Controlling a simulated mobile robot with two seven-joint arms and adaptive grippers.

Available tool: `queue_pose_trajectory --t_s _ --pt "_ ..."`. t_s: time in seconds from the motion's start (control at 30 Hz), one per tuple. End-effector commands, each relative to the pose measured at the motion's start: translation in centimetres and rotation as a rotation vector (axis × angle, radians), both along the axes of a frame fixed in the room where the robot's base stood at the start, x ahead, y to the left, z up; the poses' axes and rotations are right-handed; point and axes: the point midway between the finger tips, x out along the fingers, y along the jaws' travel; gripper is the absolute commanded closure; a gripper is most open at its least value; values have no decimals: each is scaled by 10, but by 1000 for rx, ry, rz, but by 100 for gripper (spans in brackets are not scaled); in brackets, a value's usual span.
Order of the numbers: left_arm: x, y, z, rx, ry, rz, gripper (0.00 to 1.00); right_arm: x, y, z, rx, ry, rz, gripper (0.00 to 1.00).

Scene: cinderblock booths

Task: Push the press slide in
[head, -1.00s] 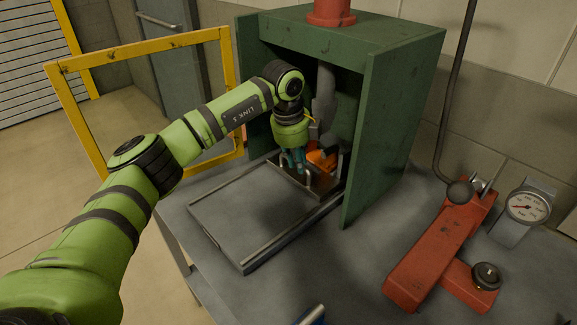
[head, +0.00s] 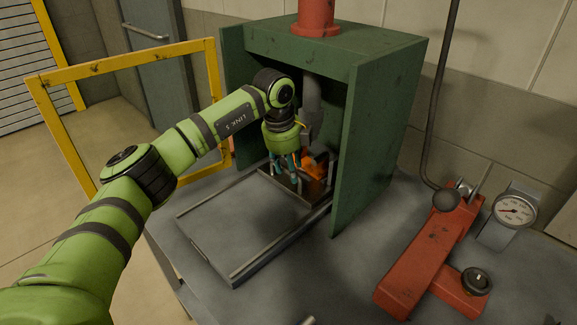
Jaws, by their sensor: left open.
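The press is a green metal housing (head: 375,150) with a red cylinder (head: 317,14) on top and a grey ram (head: 312,102) inside. The press slide (head: 296,183) is a small grey carriage on two rails over a grey base plate (head: 235,228), at the housing's open front. An orange part (head: 314,167) sits on the slide. My left gripper (head: 286,170) points down, open, at the slide's near left side, close to its handle; I cannot tell whether it touches. My right gripper is not in view.
A yellow guard frame (head: 127,60) stands open at the left. On the bench at right are a red hand pump (head: 425,262) with a black knob (head: 477,281) and a pressure gauge (head: 515,211). The front of the base plate is clear.

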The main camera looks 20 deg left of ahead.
Motion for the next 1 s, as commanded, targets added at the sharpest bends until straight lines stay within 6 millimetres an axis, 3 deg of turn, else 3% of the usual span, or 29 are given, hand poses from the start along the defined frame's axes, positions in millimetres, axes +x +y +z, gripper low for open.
queue_pose_trajectory --t_s 0.17,0.27,0.73,1.0 --pt "-1 0 4 0 1 -1 56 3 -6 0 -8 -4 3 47" --pt "-3 1 16 -1 -2 -1 56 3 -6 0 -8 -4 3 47" --pt "-20 8 105 -1 -3 0 56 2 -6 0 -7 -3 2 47" --pt "-23 10 118 -1 0 0 56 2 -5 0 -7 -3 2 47"
